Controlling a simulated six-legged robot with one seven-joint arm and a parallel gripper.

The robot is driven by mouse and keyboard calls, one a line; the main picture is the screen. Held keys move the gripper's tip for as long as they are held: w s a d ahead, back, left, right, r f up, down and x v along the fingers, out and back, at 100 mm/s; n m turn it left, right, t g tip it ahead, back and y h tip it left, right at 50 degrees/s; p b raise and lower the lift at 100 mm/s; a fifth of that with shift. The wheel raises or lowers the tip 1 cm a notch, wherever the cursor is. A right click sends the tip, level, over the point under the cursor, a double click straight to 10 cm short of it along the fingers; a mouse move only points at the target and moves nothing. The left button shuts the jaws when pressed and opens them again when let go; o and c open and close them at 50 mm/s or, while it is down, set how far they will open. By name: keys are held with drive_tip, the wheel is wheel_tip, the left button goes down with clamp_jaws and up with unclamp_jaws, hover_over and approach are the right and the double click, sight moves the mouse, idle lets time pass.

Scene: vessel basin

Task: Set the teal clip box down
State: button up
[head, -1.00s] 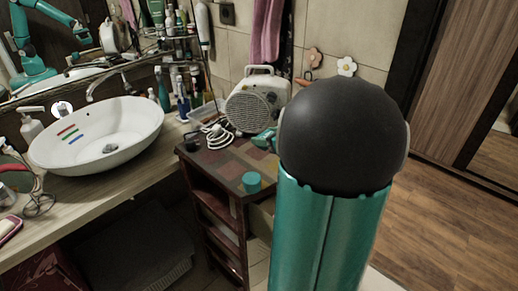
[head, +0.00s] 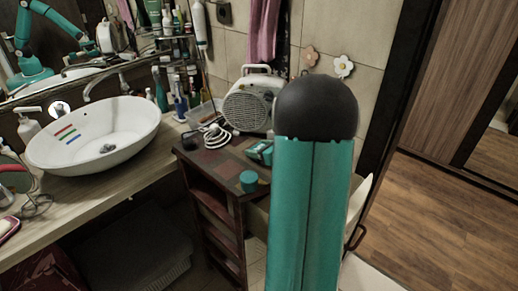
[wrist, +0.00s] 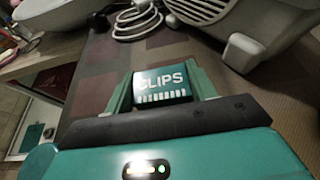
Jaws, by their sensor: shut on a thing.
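The teal clip box (wrist: 163,84), with white CLIPS lettering, sits between the two fingers of my gripper (wrist: 163,93) in the wrist view. My gripper is shut on it from both sides. Box and gripper are over the patchwork top of the small dark table (head: 212,160), in front of the heater and cable. I cannot tell whether the box's underside touches the tabletop. In the head view a small teal shape shows on this spot, partly behind my arm, and box and gripper are hard to separate there.
A white fan heater (head: 250,105) and a coiled white cable (head: 214,136) stand at the table's back. A teal round pot (head: 250,181) is near its front edge. The white basin (head: 95,135) is to the left. Some tabletop at left is bare.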

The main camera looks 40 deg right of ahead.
drive_tip(key=shift+f, duration=0.15)
drive_tip(key=o, duration=1)
